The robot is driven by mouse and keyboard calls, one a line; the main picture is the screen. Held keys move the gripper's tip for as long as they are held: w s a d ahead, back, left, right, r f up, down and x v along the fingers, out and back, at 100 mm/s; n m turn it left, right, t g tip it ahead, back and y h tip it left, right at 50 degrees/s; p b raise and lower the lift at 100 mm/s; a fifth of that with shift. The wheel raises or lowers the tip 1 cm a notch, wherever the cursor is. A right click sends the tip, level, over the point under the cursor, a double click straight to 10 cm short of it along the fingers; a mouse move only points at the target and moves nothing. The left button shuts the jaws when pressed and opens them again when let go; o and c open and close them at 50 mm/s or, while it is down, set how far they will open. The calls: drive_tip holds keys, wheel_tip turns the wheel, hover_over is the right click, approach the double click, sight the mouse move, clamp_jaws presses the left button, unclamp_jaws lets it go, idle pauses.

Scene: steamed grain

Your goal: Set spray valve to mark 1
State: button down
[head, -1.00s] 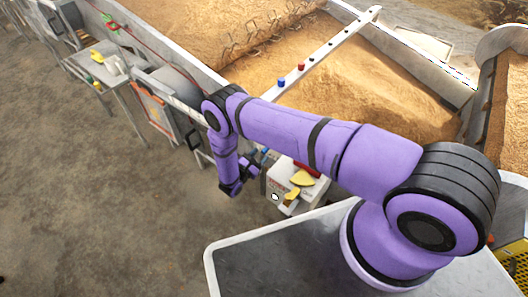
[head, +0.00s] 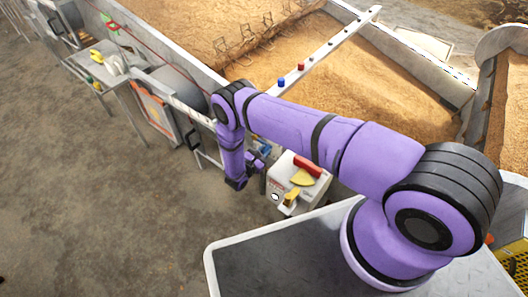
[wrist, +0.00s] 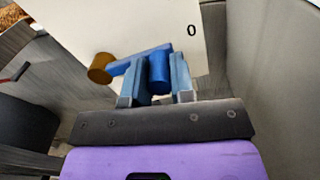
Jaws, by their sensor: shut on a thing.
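The spray valve shows in the wrist view as a blue lever (wrist: 128,64) on a brass-coloured round pivot (wrist: 101,68), in front of a white plate (wrist: 130,28). The lever points right from the pivot and ends in a blue upright knob (wrist: 158,73). A black "0" mark (wrist: 191,30) is on the plate, up and right of the knob. Mark 1 is not in view. My gripper (wrist: 157,88) is shut on the knob, one finger on each side.
The white box (head: 279,182) carries a red handle (head: 308,165) and yellow parts (head: 301,178). A grain bed (head: 350,80) lies behind it. A small table (head: 101,68) with a yellow item stands at the far left. The floor (head: 110,220) on the left is clear.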

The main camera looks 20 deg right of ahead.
drive_tip(key=shift+w+a+r+n, duration=0.1)
drive_tip(key=shift+a+r+n, duration=0.05)
drive_tip(key=shift+r+n, duration=0.75)
drive_tip(key=shift+w+r+n, duration=0.2)
drive_tip(key=shift+r+n, duration=0.45)
drive_tip(key=shift+n, duration=0.65)
drive_tip(key=c, duration=1)
unclamp_jaws()
drive_tip(key=shift+o, duration=0.2)
drive_tip(key=shift+a, duration=0.1)
drive_tip(key=v, duration=1)
drive_tip(key=shift+s+a, duration=0.3)
